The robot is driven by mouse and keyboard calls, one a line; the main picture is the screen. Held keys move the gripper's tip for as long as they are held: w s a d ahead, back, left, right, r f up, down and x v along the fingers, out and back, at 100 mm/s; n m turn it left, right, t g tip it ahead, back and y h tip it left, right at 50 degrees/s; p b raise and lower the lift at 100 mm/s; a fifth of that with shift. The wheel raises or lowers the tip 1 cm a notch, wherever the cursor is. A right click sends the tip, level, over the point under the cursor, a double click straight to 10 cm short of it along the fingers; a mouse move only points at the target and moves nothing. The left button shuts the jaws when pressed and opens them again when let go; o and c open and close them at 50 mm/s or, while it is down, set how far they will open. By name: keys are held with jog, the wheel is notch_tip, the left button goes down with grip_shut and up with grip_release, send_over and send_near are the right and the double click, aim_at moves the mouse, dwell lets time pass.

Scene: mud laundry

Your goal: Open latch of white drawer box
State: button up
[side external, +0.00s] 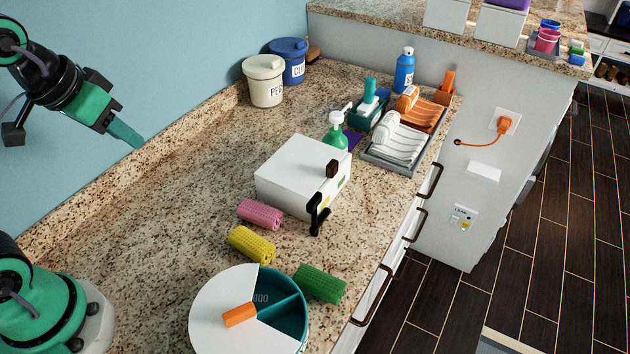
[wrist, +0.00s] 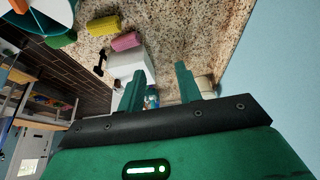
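The white drawer box (side external: 292,178) sits on the granite counter, with a dark brown knob (side external: 332,169) on its front side. A black latch (side external: 318,213) stands at the box's near front corner. In the wrist view the white box (wrist: 126,66) is partly hidden behind a finger, and the black latch (wrist: 99,62) shows to its left. My gripper (side external: 137,140) is high at the upper left, well away from the box and touching nothing. In the wrist view my gripper (wrist: 160,70) has its two green fingers apart with nothing held between them.
Pink (side external: 260,214), yellow (side external: 251,244) and green (side external: 320,283) rolls lie near the box. A round teal bin (side external: 303,325) with a white lid is in front. The counter left of the box is clear.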

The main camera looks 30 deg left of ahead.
jog(key=w+d+g, duration=0.1)
jog(key=w+d, duration=0.4)
jog(key=w, duration=0.2)
jog(key=g, duration=0.4)
send_over(314, 198)
jog(key=f, duration=0.8)
jog(key=shift+s+a+f, duration=0.1)
jog(key=shift+a+f, duration=0.15)
jog(key=shift+f, duration=0.05)
jog(key=shift+d+f, duration=0.25)
jog(key=shift+d, duration=0.1)
jog(key=shift+f, duration=0.15)
jog(key=shift+f, duration=3.75)
grip_shut()
